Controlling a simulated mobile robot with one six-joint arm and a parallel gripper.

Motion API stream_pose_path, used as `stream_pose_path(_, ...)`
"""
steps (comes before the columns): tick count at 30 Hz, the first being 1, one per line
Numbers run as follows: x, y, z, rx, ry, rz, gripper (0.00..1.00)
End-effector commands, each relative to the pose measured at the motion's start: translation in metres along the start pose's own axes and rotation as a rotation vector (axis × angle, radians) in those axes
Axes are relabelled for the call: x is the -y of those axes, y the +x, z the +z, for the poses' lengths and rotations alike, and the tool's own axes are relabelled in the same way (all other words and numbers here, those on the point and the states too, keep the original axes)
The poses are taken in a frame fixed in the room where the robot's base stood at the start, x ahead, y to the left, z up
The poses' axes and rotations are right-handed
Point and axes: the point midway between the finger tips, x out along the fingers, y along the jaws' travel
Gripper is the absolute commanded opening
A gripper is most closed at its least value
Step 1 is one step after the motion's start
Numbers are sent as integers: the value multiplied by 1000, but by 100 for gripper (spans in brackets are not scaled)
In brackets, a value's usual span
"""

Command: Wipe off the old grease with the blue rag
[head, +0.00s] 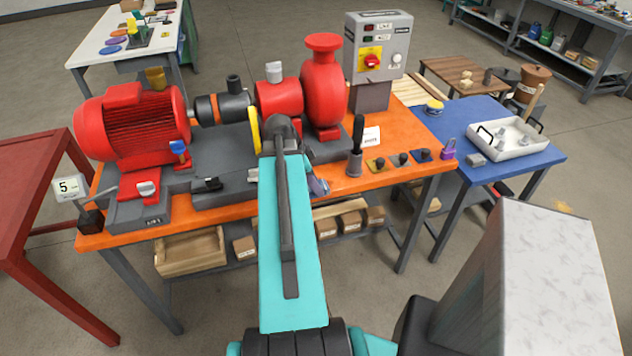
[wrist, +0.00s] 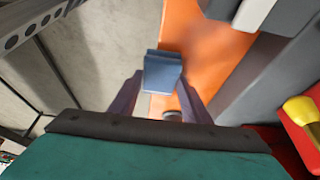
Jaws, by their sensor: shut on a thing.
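The blue rag (wrist: 163,72) shows in the wrist view as a small folded block between the tips of my gripper (wrist: 160,90). My gripper is shut on it, above or beside the orange bench top (wrist: 208,35). In the head view my teal arm covers much of the bench middle, and a small bluish-purple part (head: 317,186) shows just right of the arm. I cannot tell whether that is a finger or the rag. I cannot make out the old grease in either view.
A red motor (head: 130,125), a coupling (head: 222,105) and a red pump (head: 324,85) stand on the orange bench (head: 360,180). A grey control box (head: 380,45) stands behind. A black-handled tool (head: 357,150) stands upright right of my arm. A blue table (head: 480,115) holds a white tray (head: 515,140).

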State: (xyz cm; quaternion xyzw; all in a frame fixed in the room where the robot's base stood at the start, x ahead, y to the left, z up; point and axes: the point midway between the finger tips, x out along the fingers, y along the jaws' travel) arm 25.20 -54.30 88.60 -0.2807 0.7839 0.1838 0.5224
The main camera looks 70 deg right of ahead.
Motion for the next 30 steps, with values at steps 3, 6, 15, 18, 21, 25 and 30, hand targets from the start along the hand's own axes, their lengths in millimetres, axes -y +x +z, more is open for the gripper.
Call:
stream_pose_path(3, -1, 3, 5, 12, -3, 5, 25)
stream_pose_path(6, 1, 3, 6, 12, -3, 5, 25)
stream_pose_path(15, 20, 2, 5, 12, -4, 1, 25)
stream_pose_path(18, 26, 2, 5, 11, -3, 0, 25)
stream_pose_path(21, 32, 2, 4, 11, -3, -1, 25)
stream_pose_path(25, 36, 1, 4, 11, -3, -1, 25)
stream_pose_path(30, 36, 1, 4, 10, -3, -1, 25)
